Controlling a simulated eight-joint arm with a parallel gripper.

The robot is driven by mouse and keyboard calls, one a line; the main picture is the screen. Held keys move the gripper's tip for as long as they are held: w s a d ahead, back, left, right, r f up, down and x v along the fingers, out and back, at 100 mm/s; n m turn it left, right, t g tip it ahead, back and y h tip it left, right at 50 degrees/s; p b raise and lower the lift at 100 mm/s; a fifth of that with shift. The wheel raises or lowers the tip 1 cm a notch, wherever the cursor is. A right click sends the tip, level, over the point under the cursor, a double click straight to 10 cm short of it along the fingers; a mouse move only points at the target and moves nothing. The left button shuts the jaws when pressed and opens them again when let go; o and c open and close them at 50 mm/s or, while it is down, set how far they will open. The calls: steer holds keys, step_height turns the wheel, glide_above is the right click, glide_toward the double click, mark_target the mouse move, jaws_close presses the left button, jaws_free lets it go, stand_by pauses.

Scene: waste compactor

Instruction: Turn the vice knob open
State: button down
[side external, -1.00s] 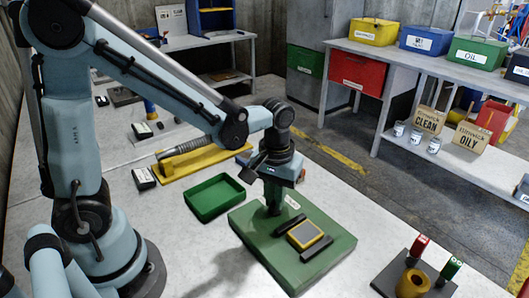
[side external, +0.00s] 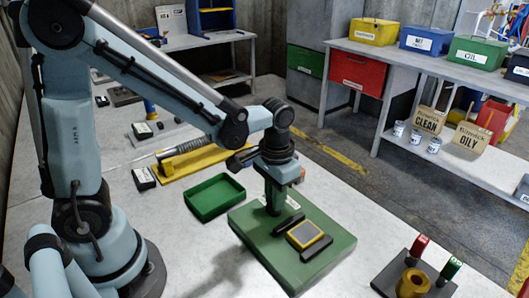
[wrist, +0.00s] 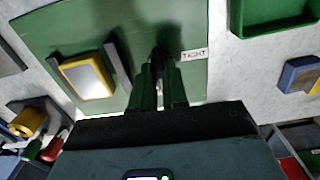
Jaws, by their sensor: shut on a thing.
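The vice is a green base plate (side external: 322,272) on the table, with two dark jaw bars (side external: 317,249) and a yellow-rimmed grey block (side external: 305,235) between them. In the wrist view, the block (wrist: 86,77) lies left of the fingers and a white TIGHT label (wrist: 194,54) lies to their right. My gripper (side external: 272,208) points straight down over the plate's far-left part. In the wrist view, my gripper (wrist: 158,78) is shut on the dark vice knob (wrist: 160,58), which the fingers and shadow mostly hide.
An empty green tray (side external: 215,198) lies just left of the vice. A yellow holder (side external: 190,163) with a tool is farther back. A dark stand (side external: 440,284) with a brass ring and red and green handles is at the front right.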

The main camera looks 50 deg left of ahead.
steer(key=c, duration=1.1)
jaws_free()
steer(key=shift+c, duration=0.2)
step_height(320, 180, up, 12)
steer(key=shift+s, duration=0.1)
steer(key=s+a+f+t, duration=0.3)
steer(key=a+t, duration=0.1)
steer(key=t, duration=0.3)
steer(key=shift+s+a, duration=0.15)
steer(key=shift+s, duration=0.25)
